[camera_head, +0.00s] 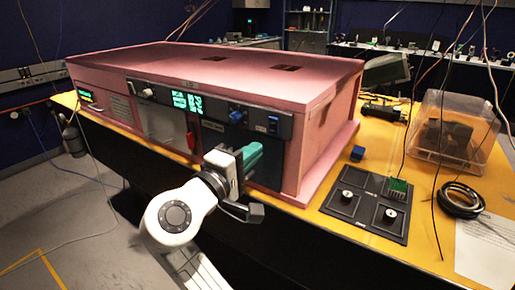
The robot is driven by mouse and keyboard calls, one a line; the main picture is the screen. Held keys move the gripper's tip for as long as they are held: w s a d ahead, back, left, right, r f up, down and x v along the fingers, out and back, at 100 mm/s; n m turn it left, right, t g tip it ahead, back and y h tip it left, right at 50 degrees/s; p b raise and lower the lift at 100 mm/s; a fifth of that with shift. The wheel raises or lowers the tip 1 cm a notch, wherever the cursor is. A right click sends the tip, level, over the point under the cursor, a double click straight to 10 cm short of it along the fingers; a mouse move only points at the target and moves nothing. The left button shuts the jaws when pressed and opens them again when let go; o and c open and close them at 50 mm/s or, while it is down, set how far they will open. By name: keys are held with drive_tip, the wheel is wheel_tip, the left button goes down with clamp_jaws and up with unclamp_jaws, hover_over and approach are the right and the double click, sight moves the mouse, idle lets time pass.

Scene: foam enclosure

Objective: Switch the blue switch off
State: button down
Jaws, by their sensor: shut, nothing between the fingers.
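A blue switch (273,124) sits on the dark upper control strip of the pink foam enclosure (330,110), near its right end. A second blue control (236,115), which looks like a knob, is left of it on the same strip. My gripper (256,150) is in front of the enclosure, below and slightly left of the blue switch. Its teal fingers look shut and empty, apart from the switch in the picture. Whether they touch the front panel behind them cannot be told. The switch is unobstructed, but too small to read its position.
A red handle (191,140) is left of my gripper. Right of the enclosure, the yellow table (419,235) holds a small blue block (357,153), a black knob panel (350,208), a clear bin (468,110) and a black ring (460,200). Thin wires hang at right.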

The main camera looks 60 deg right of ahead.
drive_tip(key=a, duration=0.7)
drive_tip(key=shift+a+f+b, duration=0.2)
drive_tip(key=shift+f+b, duration=0.2)
drive_tip(key=shift+f, duration=0.05)
drive_tip(key=s+d+f+t+y, duration=0.1)
drive_tip(key=s+d+f+y, duration=0.15)
drive_tip(key=f, duration=0.55)
drive_tip(key=s+d+f+n+y+p, duration=0.15)
drive_tip(key=f+y, duration=0.25)
drive_tip(key=f, duration=0.4)
drive_tip(key=s+d+f+m+t+y, duration=0.1)
drive_tip(key=s+f+y, duration=0.2)
drive_tip(key=f, duration=0.5)
drive_tip(key=s+a+f+m+g+y, duration=0.1)
drive_tip(key=s+a+f+y, duration=0.7)
drive_tip(key=s+a+f, duration=0.2)
drive_tip(key=s+f, duration=0.2)
drive_tip(key=s, duration=0.1)
drive_tip(key=shift+s+f+g+y, duration=0.15)
drive_tip(key=shift+s+g+y, duration=0.1)
drive_tip(key=shift+g+y, duration=0.1)
drive_tip(key=c, duration=1.8)
unclamp_jaws()
